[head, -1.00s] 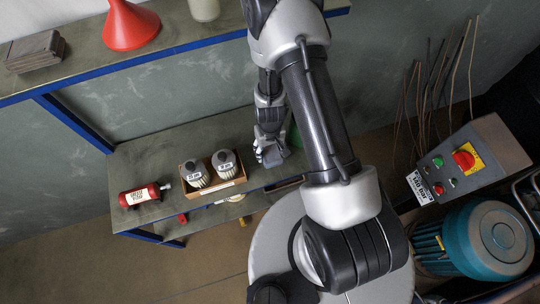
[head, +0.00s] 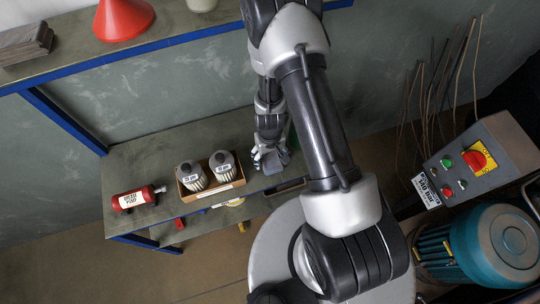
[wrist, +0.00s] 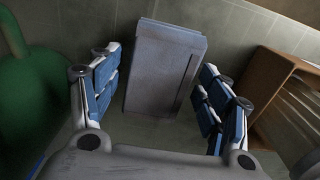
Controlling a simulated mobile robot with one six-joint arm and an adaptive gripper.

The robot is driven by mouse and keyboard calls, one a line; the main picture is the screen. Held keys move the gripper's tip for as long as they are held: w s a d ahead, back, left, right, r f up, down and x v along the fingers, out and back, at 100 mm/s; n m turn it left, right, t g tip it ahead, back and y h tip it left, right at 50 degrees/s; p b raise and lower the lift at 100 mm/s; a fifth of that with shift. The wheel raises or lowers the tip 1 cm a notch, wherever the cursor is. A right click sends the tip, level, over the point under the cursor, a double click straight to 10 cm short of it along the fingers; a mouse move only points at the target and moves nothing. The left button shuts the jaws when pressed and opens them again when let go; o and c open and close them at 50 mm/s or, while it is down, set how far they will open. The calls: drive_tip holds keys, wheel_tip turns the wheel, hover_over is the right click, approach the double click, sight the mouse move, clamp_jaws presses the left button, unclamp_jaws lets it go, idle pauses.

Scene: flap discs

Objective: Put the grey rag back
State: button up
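A grey folded block, which looks like the grey rag (wrist: 165,65), lies on the lower bench between and just beyond my fingers in the wrist view. My gripper (wrist: 160,95) is open, with one blue-padded finger on each side of it. A gap shows on the left side and a narrower one on the right. In the head view my gripper (head: 268,158) is low over the right part of the lower bench (head: 150,155), and the rag is hard to make out there. A stack of grey folded pieces (head: 25,42) lies on the upper shelf at the left.
A cardboard box (head: 212,188) with two bottles stands just left of my gripper. A green rounded object (wrist: 35,95) is close on its other side. A red bottle (head: 138,198) lies further left. A red funnel (head: 123,18) stands on the upper shelf (head: 110,58).

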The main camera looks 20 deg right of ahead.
drive_tip(key=shift+o, duration=0.4)
drive_tip(key=shift+r, duration=0.1)
wheel_tip(320, 180, up, 12)
drive_tip(key=p, duration=1.2)
wheel_tip(320, 180, up, 29)
drive_tip(key=t, duration=0.2)
hover_over(270, 157)
drive_tip(key=s+r+t, duration=0.2)
drive_tip(key=s+r, duration=1.2)
drive_tip(key=s, duration=0.1)
drive_tip(key=shift+r+t, duration=0.15)
drive_tip(key=shift+t, duration=0.15)
drive_tip(key=shift+w, duration=0.1)
wheel_tip(270, 157, down, 11)
drive_tip(key=b, duration=1.1)
drive_tip(key=shift+f+b, duration=0.2)
drive_tip(key=shift+b, duration=0.1)
